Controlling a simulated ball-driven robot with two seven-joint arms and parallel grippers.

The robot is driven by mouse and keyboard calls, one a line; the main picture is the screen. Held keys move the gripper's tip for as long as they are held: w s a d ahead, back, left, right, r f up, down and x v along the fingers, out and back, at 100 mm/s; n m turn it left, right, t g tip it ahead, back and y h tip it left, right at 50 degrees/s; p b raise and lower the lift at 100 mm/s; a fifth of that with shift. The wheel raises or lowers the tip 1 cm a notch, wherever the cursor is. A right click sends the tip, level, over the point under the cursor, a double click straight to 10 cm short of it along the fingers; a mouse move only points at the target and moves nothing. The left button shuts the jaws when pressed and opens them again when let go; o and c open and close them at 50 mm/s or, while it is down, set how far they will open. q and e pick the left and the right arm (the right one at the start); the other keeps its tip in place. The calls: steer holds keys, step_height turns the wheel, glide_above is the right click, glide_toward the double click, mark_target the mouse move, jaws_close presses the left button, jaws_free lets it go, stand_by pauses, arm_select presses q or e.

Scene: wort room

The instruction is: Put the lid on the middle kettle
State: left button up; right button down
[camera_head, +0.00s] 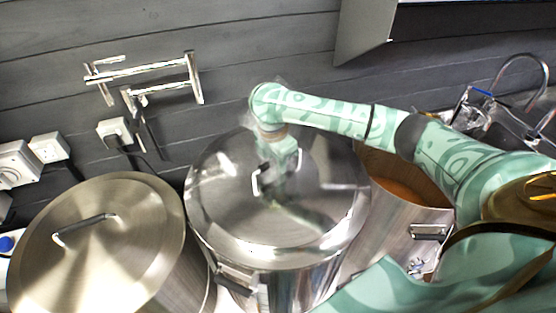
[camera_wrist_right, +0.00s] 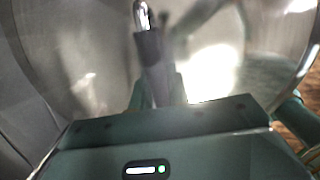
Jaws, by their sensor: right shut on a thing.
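The shiny round lid (camera_head: 320,215) is over the mouth of the middle kettle (camera_head: 295,283), roughly level with its rim and covering it. I cannot tell whether it rests fully on the rim. My right gripper (camera_head: 272,178) reaches down from above and is shut on the lid's handle (camera_head: 257,184). In the right wrist view, the handle (camera_wrist_right: 142,16) stands between the dark fingertips (camera_wrist_right: 150,45), with the lid's reflective surface (camera_wrist_right: 215,75) beyond. The fingers partly hide the handle. My left gripper is out of view.
A kettle with a brushed lid (camera_head: 115,245) stands at the left. An open kettle (camera_head: 400,235) with amber liquid is close on the right, partly under my right arm. A metal wall rack (camera_head: 150,70) and sockets are behind. A sink tap (camera_head: 525,62) is at far right.

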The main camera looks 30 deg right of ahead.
steer(key=shift+f, duration=0.45)
steer(key=c, duration=1.3)
jaws_free()
steer(key=shift+s+f, duration=0.1)
steer(key=r+p, duration=0.1)
steer(key=r, duration=0.4)
steer(key=a+r+p, duration=0.1)
steer(key=r, duration=0.5)
steer(key=a+r+p, duration=0.1)
steer(key=r, duration=0.4)
steer(key=shift+s+r+p, duration=0.1)
steer(key=shift+r+p, duration=0.05)
steer(key=shift+p, duration=0.15)
